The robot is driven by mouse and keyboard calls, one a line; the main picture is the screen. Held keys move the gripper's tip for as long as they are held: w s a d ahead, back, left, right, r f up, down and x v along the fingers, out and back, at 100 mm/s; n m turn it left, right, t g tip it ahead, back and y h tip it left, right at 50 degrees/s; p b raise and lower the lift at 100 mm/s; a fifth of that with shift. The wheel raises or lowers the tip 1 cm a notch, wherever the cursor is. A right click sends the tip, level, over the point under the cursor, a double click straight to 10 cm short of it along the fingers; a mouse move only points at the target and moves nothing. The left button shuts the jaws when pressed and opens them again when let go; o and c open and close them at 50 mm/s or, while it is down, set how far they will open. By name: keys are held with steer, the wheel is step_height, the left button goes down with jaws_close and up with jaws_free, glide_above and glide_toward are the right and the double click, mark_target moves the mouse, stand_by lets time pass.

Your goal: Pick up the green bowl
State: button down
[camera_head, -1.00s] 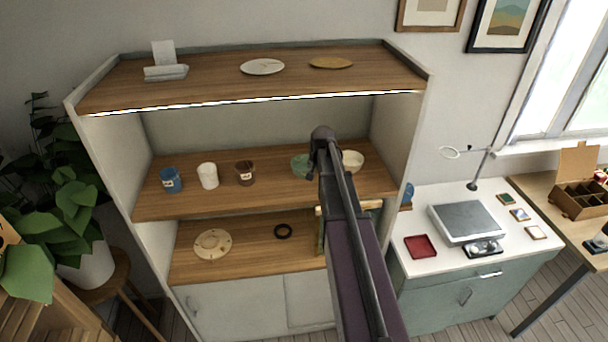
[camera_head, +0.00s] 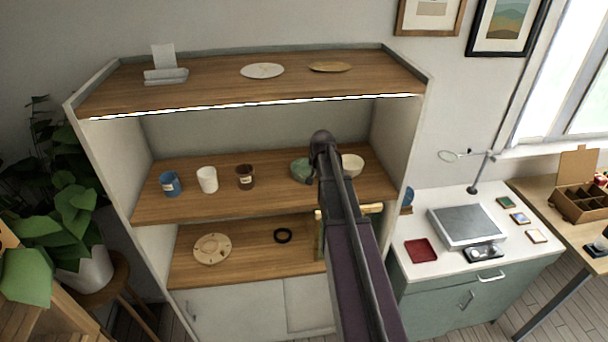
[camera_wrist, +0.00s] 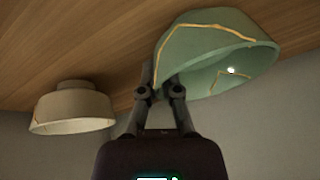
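The green bowl (camera_head: 300,172) stands on the middle shelf, partly hidden by my arm in the head view. It shows large in the wrist view (camera_wrist: 215,45), which is upside down, with a gold seam along its wall. My gripper (camera_wrist: 153,80) is at the bowl's near rim. Its fingers lean inward and close together, with the bowl's wall between them; the fingertips are partly hidden by the bowl. In the head view, my gripper is hidden behind my own arm. I see no clear gap between bowl and shelf.
A cream bowl (camera_head: 352,165) stands close to the right of the green bowl. A brown cup (camera_head: 245,177), a white cup (camera_head: 207,180) and a blue cup (camera_head: 170,184) stand to the left. The top shelf (camera_head: 215,85) is overhead, and the cabinet's side wall is at right.

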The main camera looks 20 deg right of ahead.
steer(key=shift+r, duration=0.1)
stand_by(0.3)
step_height(320, 180, up, 3)
steer(key=p, duration=0.3)
steer(key=shift+r+p, duration=0.2)
steer(key=shift+p, duration=0.1)
steer(key=s+r+p, duration=0.1)
steer(key=s, duration=1.5)
steer(key=shift+d+r, duration=0.15)
steer(key=shift+r, duration=0.05)
steer(key=shift+f, duration=0.15)
